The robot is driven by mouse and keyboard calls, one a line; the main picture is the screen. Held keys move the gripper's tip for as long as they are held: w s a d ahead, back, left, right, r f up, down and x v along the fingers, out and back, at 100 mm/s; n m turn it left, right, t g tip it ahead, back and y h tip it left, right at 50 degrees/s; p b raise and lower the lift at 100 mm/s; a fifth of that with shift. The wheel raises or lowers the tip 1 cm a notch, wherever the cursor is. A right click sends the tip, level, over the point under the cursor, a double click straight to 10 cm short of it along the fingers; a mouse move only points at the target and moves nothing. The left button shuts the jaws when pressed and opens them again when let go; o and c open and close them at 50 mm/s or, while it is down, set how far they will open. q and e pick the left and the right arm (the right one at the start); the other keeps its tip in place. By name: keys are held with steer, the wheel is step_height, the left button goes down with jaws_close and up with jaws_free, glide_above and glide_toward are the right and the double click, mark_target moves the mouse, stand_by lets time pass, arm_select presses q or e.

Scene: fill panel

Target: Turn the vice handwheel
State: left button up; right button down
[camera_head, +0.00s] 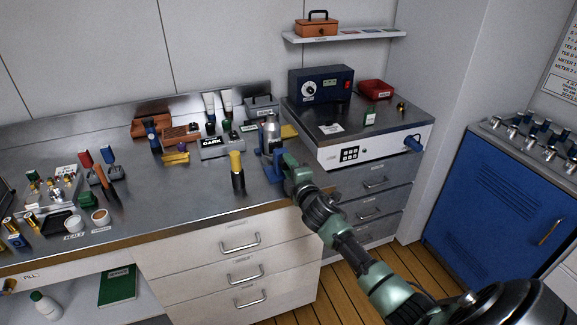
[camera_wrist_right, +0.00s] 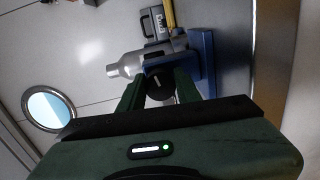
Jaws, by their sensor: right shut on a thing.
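The blue vice (camera_head: 277,171) stands at the front edge of the steel worktop, with a silver cylindrical piece (camera_head: 270,130) held upright in it. In the right wrist view the vice (camera_wrist_right: 203,62) and the silver piece (camera_wrist_right: 128,64) lie just beyond my fingers. My right gripper (camera_head: 287,165) reaches the vice from the front right. In the right wrist view its two green fingers are shut on the dark round handwheel (camera_wrist_right: 160,84), one on each side. In the head view the gripper hides the handwheel. My left gripper is not in view.
A black sign block (camera_head: 221,146) and brown boxes sit behind. A white-fronted cabinet (camera_head: 378,148) with a blue knob is to the right. Bare worktop lies left of the yellow-topped bottle.

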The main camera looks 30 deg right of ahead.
steer(key=shift+r, duration=0.1)
stand_by(0.5)
steer(key=c, duration=1)
jaws_free()
steer(key=shift+c, duration=0.2)
steer(key=shift+s, duration=0.2)
steer(key=v, duration=0.7)
steer(key=shift+s+b, duration=0.2)
steer(key=shift+b, duration=0.2)
steer(key=shift+a, duration=0.1)
